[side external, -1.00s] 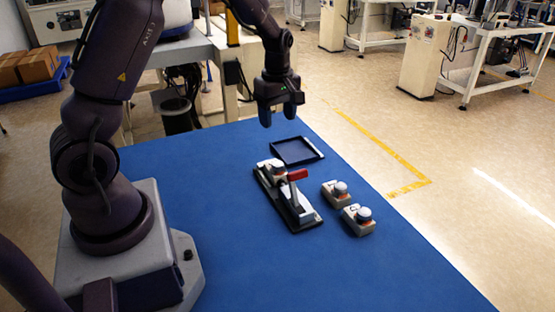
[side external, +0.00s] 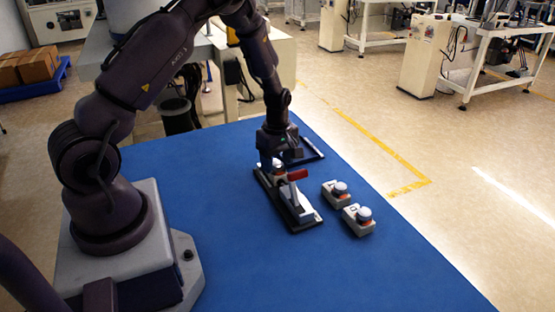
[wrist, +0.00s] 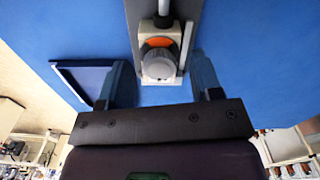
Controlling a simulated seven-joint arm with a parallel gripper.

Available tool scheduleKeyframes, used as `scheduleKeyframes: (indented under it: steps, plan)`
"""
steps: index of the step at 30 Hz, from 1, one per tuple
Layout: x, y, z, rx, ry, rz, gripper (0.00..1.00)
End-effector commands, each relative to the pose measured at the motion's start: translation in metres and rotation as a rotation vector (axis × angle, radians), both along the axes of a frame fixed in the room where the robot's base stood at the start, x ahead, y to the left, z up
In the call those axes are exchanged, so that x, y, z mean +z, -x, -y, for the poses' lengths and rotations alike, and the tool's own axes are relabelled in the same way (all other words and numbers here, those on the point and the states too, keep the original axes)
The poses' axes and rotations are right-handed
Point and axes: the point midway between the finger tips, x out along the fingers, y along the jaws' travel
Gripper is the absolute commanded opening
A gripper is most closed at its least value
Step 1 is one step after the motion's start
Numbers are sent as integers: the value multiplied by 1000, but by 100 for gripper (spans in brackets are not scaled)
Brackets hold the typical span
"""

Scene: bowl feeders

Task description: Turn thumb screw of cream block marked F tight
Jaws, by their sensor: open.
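A cream block (wrist: 159,28) with an orange patch and a grey round thumb screw (wrist: 158,64) sits at one end of a dark fixture (side external: 262,187). Its letter cannot be read. My gripper (wrist: 163,76) is open, with one finger on each side of the thumb screw and a visible gap to it. In the side view my gripper (side external: 273,160) is low over that end of the fixture and hides most of the block. Two other cream blocks, a farther one (side external: 330,199) and a nearer one (side external: 352,226), stand on the table with grey knobs; their letters are too small to tell.
The fixture has a red-handled lever (side external: 297,174) standing beside my gripper. A shallow dark tray (side external: 317,153) lies just behind the gripper, partly hidden; it also shows at the left in the wrist view (wrist: 68,68). The blue table (side external: 220,245) is clear in front.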

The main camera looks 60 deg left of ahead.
Motion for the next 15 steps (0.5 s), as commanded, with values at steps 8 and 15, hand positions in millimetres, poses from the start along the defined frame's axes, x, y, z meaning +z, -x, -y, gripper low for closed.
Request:
scheduleKeyframes:
  steps: [8, 15]
  plan:
    - [-1, 0, 0, -1, 0, 0, 52]
    - [0, 0, 0, -1, 0, 0, 9]
